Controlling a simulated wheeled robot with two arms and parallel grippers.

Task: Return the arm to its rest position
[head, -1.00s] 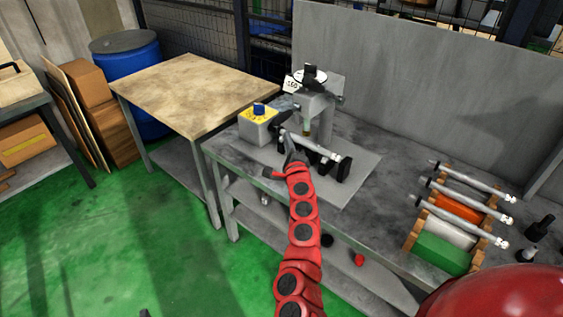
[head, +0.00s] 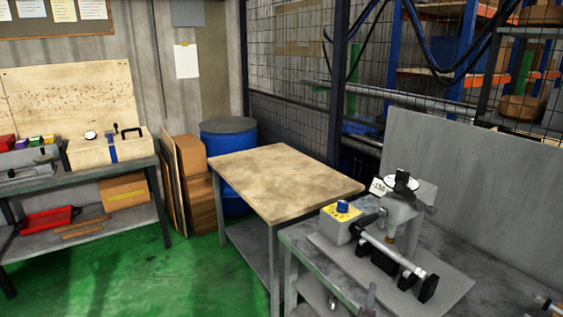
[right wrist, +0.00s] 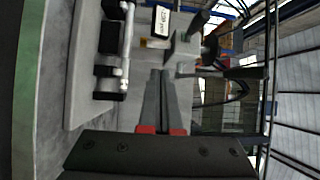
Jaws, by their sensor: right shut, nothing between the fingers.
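My right gripper (head: 370,297) shows only as a grey tip at the bottom edge of the head view, in front of the bench fixture. In the right wrist view, the two grey fingers of my right gripper (right wrist: 164,73) lie together, shut and empty. The fixture (head: 403,215) is a grey stand with a dial on top. A shaft (head: 393,250) rests on black supports on its base plate, apart from my gripper. The shaft also shows at the left in the wrist view (right wrist: 127,45). My left gripper is not in view.
A bare wood-topped table (head: 285,180) stands left of the grey bench (head: 455,300). A box with a yellow top and blue knob (head: 341,222) sits beside the fixture. A blue barrel (head: 228,150), boxes and another bench (head: 75,172) stand further left. The green floor (head: 130,270) between is clear.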

